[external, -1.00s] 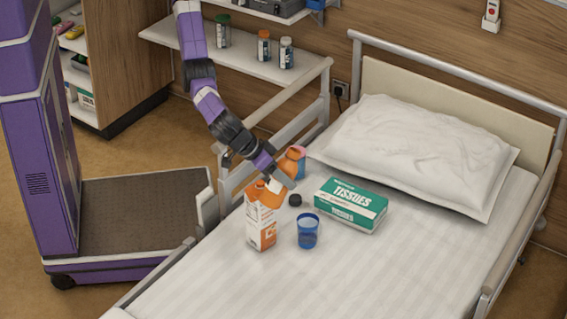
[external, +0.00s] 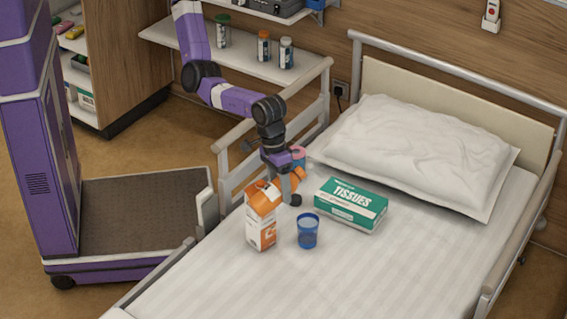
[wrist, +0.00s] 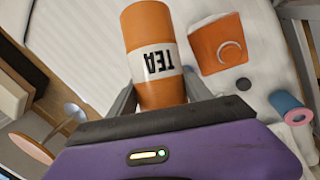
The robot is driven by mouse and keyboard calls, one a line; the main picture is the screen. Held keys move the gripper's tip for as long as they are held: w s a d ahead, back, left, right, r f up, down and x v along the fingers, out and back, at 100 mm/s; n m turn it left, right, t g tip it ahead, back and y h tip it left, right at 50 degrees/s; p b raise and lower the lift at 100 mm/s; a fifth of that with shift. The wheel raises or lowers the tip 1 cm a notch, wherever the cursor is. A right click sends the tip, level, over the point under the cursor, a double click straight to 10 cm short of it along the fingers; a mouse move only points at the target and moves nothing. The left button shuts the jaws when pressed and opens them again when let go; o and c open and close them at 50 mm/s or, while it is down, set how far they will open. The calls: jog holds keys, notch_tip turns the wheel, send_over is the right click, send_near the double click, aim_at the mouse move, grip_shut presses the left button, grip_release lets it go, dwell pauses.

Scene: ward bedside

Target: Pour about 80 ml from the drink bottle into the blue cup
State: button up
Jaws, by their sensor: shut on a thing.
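The drink bottle, orange with a white TEA label (wrist: 148,30), is between the fingers of my gripper (wrist: 155,98) in the wrist view. My gripper (external: 283,182) is shut on it. In the external view the bottle is partly hidden by my gripper and lies close above or behind the carton; its exact tilt is hard to tell. The blue cup (external: 307,232) stands upright on the bed, in front and to the right of my gripper and apart from it. Its contents cannot be made out. I cannot pick out the cup in the wrist view.
An orange and white carton (external: 261,230) stands left of the cup; its orange side shows in the wrist view (wrist: 215,42). A dark cap (wrist: 243,84) and a pink-and-blue roll (wrist: 287,107) lie nearby. A tissue box (external: 350,204) is to the right. The near bed is clear.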

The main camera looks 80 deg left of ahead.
jog(key=shift+f+g+b, duration=0.15)
jog(key=shift+g+b, duration=0.15)
jog(key=shift+b, duration=0.05)
jog(key=shift+w+r+g+h+p, duration=0.25)
jog(key=shift+g+h+p, duration=0.2)
jog(key=shift+p, duration=0.3)
jog(key=shift+w+a+f+g, duration=0.15)
jog(key=shift+f+g, duration=0.05)
jog(key=shift+g, duration=0.15)
jog(key=shift+f+n+g+h+p, duration=0.15)
jog(key=shift+n+g+h+p, duration=0.15)
jog(key=shift+g+h+p, duration=0.4)
jog(key=shift+s+y, duration=0.2)
jog(key=shift+y, duration=0.05)
jog(key=shift+s+g, duration=0.3)
jog(key=shift+s, duration=0.4)
jog(key=shift+s+d, duration=0.55)
jog(key=shift+s, duration=0.1)
